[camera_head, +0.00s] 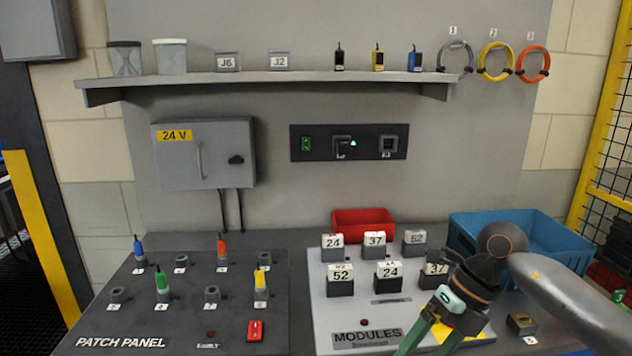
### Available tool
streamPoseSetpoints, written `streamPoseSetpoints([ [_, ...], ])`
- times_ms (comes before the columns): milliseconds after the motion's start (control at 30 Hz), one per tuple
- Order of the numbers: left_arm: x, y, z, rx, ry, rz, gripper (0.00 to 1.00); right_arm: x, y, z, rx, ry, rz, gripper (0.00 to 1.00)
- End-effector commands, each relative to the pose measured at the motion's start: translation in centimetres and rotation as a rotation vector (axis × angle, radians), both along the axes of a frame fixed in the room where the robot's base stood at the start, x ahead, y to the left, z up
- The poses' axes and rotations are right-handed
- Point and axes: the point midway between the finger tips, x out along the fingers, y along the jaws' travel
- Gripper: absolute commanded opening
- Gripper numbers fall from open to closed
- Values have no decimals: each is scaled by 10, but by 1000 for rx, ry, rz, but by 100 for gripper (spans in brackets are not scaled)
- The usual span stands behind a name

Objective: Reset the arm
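My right arm (570,300) comes in from the right edge. Its gripper (427,338) points down and left, over the front right of the white modules board (322,318). The two green fingers stand apart with a gap between them. Their tips run to the bottom edge of the picture, and I see nothing held between the parts that show. The gripper hides part of a module marked 37 (436,269) and a yellow patch (478,325) on the board. My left arm and gripper are not in view.
The blue crate (470,226) lies close behind my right wrist. A red bin (362,222) stands behind the modules. The patch panel (185,315) with coloured plugs is at left. A shelf (260,78) with jars and connectors, and a 24 V box (205,155), are on the wall.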

Motion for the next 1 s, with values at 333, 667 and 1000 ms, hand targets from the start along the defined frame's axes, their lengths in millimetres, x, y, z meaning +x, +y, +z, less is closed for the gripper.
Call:
streamPoseSetpoints([
  [333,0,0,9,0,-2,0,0,-52,152,7,871,221,-114,92],
  [667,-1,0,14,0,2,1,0,-20,144,11,1487,488,-809,92],
  [1000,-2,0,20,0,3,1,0,-40,45,-150,1508,789,-1911,92],
])
